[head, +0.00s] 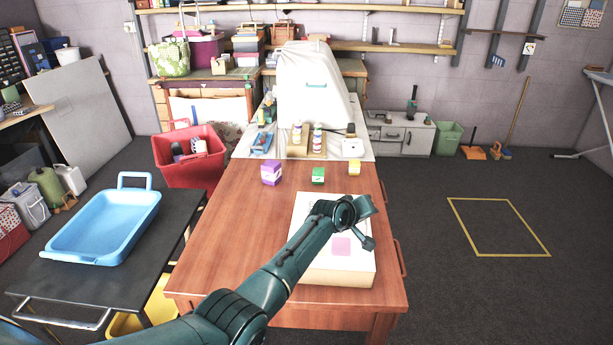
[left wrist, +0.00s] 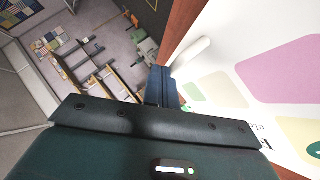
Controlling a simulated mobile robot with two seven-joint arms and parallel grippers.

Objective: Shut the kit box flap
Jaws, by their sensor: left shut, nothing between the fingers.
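The kit box (head: 335,278) stands on the wooden table, at the front right of the top. Its white upper face (head: 355,262) shows a pink patch and looks flat or nearly flat over the box; I cannot tell whether the flap sits fully down. In the left wrist view the white printed face (left wrist: 225,65) fills the right side, with pink, green and yellow patches. My left gripper (head: 368,243) is shut and empty over the box's right part, and its fingers (left wrist: 160,86) show beside that face. My arm hides part of the box. My right gripper is not in view.
A blue tray (head: 105,228) sits on a dark cart at left.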

